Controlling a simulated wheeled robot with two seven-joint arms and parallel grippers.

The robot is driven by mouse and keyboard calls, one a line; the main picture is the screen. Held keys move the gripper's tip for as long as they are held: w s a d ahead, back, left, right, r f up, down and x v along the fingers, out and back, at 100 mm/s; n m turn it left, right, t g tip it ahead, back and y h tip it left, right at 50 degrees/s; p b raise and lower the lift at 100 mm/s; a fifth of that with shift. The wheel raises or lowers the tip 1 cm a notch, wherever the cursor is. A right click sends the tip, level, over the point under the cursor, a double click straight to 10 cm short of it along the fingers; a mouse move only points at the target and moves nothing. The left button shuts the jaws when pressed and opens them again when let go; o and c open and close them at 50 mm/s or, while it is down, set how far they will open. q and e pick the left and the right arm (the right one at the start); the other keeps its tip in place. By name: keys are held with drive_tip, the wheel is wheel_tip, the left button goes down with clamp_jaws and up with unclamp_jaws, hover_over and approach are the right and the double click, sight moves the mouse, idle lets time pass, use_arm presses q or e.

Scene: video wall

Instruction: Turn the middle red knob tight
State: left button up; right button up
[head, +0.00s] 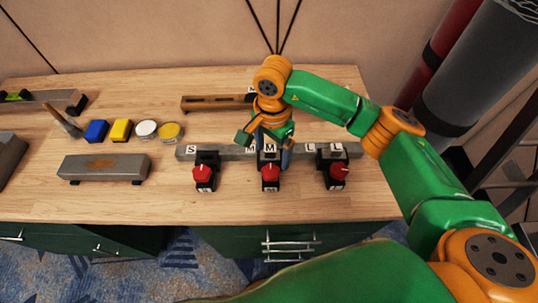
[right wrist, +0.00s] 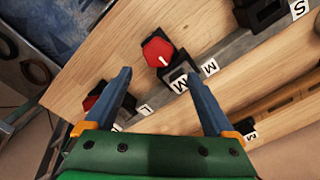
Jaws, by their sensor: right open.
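The middle red knob (head: 270,172) sits on a black mount in front of a grey rail (head: 230,153), by the M labels. In the right wrist view the middle knob (right wrist: 157,50) shows a white pointer line. My right gripper (head: 272,152) is above and just behind this knob in the head view. In the right wrist view the gripper (right wrist: 154,77) has its blue fingers wide apart with nothing between them; the middle knob lies beyond the tips, apart from them. My left gripper is not in view.
A left red knob (head: 203,173) by S and a right red knob (head: 338,172) by L flank the middle one. Blue (head: 96,130) and yellow (head: 121,130) blocks, two round tins (head: 146,130) and a grey block (head: 104,167) stand left. The front tabletop is clear.

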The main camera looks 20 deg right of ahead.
sight(271, 170)
drive_tip(key=f, duration=0.1)
drive_tip(key=f+p, duration=0.1)
drive_tip(key=f, duration=0.1)
drive_tip(key=s+f, duration=0.1)
drive_tip(key=f, duration=0.1)
drive_tip(key=shift+a+f, duration=0.2)
drive_tip(key=shift+a, duration=0.2)
drive_tip(key=shift+w+d+f, duration=0.15)
drive_tip(key=shift+f, duration=0.3)
drive_tip(key=shift+r, duration=0.1)
drive_tip(key=c, duration=1.4)
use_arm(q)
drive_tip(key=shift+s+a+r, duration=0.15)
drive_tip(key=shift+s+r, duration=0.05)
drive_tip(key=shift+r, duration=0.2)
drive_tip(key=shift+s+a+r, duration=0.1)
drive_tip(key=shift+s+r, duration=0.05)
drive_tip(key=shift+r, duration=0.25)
